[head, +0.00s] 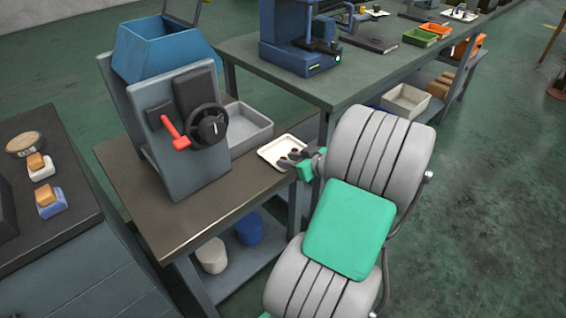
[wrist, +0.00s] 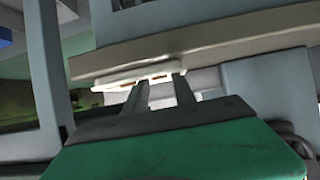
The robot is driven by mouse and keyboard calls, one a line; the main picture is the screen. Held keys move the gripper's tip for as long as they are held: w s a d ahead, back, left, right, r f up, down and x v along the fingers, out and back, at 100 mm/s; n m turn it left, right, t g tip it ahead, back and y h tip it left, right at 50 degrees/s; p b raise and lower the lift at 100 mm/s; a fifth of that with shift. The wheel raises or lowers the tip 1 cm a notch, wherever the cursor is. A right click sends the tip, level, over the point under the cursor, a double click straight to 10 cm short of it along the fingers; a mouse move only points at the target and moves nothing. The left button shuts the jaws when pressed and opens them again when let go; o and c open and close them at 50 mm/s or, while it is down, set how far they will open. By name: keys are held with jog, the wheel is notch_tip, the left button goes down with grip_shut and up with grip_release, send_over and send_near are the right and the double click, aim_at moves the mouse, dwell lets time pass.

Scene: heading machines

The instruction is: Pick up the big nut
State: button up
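A shallow white tray (head: 270,154) lies near the right corner of the dark-topped table, with small dark brown pieces on it. They are too small for me to tell which is the big nut. My gripper (head: 288,158) is at the right side of the tray and hides part of it. In the wrist view, my two fingers (wrist: 162,85) stand apart with nothing seen held between them. Beyond their tips is the edge of the white tray (wrist: 110,79), seen nearly edge-on, with brown bits just showing over it.
A machine with a black handwheel (head: 208,126), red lever (head: 175,133) and blue hopper (head: 160,50) stands on the table (head: 180,215). A grey bin (head: 250,133) is behind the tray. A long bench (head: 350,82) runs behind. Green floor is open at right.

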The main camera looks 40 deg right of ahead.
jog(key=shift+w+f, duration=0.1)
jog(key=shift+w, duration=0.15)
grip_shut()
dwell(0.4)
